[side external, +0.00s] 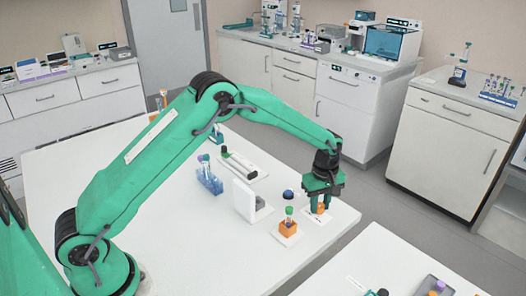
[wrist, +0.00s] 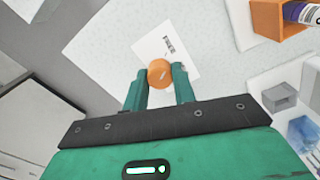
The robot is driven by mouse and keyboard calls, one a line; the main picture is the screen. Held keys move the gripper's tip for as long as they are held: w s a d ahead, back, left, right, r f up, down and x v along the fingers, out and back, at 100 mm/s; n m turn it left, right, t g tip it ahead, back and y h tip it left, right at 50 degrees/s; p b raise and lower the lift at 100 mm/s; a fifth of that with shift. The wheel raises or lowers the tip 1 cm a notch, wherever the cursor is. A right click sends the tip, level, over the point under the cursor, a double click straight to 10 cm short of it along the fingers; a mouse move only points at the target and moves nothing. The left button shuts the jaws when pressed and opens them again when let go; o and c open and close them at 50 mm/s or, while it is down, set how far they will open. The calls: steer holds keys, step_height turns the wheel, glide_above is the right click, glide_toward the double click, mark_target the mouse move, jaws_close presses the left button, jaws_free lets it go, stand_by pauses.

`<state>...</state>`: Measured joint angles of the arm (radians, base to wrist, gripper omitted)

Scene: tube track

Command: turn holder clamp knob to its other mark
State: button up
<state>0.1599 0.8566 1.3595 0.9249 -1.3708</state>
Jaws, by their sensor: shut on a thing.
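The orange clamp knob (wrist: 160,72) sits between the two green fingers of my gripper (wrist: 160,82) in the wrist view. The fingers are shut on its sides. A faint pale line shows on the knob's top. The white base plate (wrist: 180,50) under it carries small dark printing just beyond the knob; I cannot read it as marks. In the side external view my gripper (side external: 320,203) points down over the knob (side external: 320,209), which is mostly hidden by the fingers. An orange holder (side external: 288,227) with a tube in it stands just left of my gripper.
The orange holder (wrist: 278,22) also shows at the wrist view's upper right. The table's right edge is close to my gripper.

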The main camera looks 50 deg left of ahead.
mark_target(320, 205)
steer(key=m, duration=1.2)
steer(key=shift+r+m, duration=0.1)
steer(key=shift+m, duration=0.2)
stand_by(0.4)
steer(key=o, duration=1)
step_height(320, 205, up, 7)
steer(key=shift+f, duration=0.1)
steer(key=shift+r, duration=0.5)
steer(key=shift+r, duration=0.1)
